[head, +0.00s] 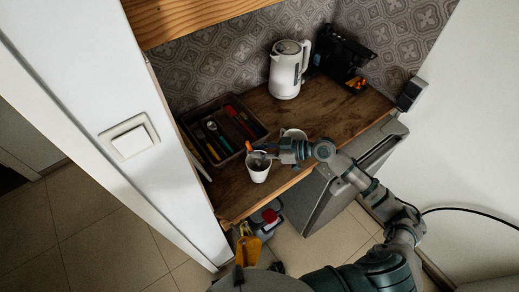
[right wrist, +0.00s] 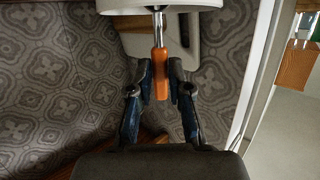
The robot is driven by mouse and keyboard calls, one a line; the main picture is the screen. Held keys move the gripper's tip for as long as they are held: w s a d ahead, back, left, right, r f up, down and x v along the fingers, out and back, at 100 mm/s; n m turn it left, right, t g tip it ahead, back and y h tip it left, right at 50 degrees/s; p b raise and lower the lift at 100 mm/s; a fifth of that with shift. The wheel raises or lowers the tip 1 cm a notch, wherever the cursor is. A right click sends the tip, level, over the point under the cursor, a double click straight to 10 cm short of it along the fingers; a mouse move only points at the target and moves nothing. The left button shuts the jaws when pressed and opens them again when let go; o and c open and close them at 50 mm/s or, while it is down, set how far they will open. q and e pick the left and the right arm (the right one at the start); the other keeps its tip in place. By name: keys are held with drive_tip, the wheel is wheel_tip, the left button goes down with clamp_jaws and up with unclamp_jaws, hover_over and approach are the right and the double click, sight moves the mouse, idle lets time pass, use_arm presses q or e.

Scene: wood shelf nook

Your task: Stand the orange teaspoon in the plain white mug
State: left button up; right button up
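The plain white mug (head: 258,172) stands near the front edge of the wooden counter; its white wall (right wrist: 130,6) also shows at the top of the right wrist view. The orange teaspoon (head: 249,146) is at the mug's rim, orange handle end up. In the right wrist view its orange handle (right wrist: 160,72) lies between the fingertips, and its metal part runs to the mug. My right gripper (head: 264,155) is at the mug's mouth, shut on the handle (right wrist: 160,84). The spoon's bowl is hidden, so I cannot tell if it touches the mug's bottom. My left gripper is not in view.
A dark utensil tray (head: 202,112) with several utensils lies left of the mug. A second white cup (head: 295,133) stands behind my right gripper. A white kettle (head: 286,76) and a black rack (head: 341,50) stand at the back. Bare counter (head: 335,110) lies at the right.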

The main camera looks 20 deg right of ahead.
drive_tip(key=o, duration=0.4)
drive_tip(key=shift+a, duration=0.2)
drive_tip(key=shift+c, duration=0.2)
drive_tip(key=v, duration=1.2)
